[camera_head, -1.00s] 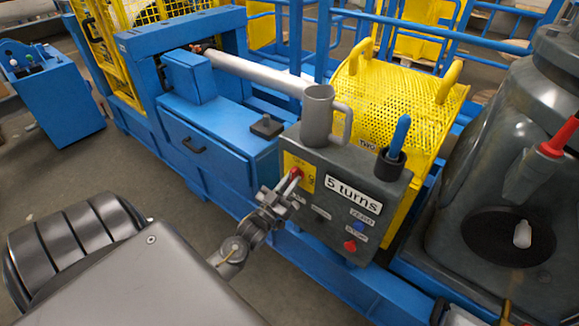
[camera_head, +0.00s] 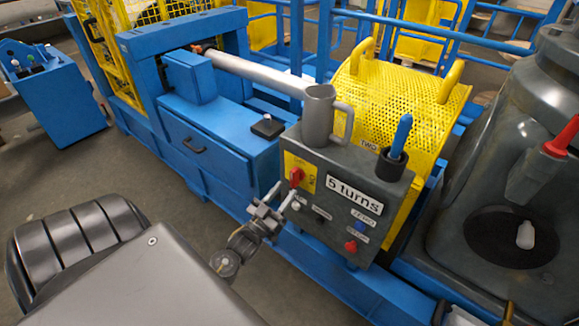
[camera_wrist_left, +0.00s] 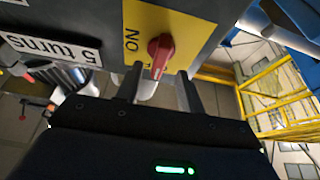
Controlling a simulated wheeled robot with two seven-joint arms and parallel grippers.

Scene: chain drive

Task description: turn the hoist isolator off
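The hoist isolator is a red rotary handle (camera_head: 296,176) on a yellow plate (camera_head: 307,182) at the left of the dark grey control box (camera_head: 345,165). In the left wrist view the red handle (camera_wrist_left: 160,53) lies roughly up and down the picture, its lower end near partly hidden lettering. The word ON shows on the plate to its left. My left gripper (camera_head: 275,200) is open and empty, just in front of and below the handle. Its two fingers (camera_wrist_left: 159,92) stand apart in the wrist view, short of the handle. My right gripper is not in view.
The box also carries a "5 turns" label (camera_head: 354,194), a blue button (camera_head: 361,224) and a red button (camera_head: 350,246). A grey mug (camera_head: 317,115) and a blue-handled tool in a black cup (camera_head: 391,163) stand on top. A yellow perforated guard (camera_head: 390,100) is behind.

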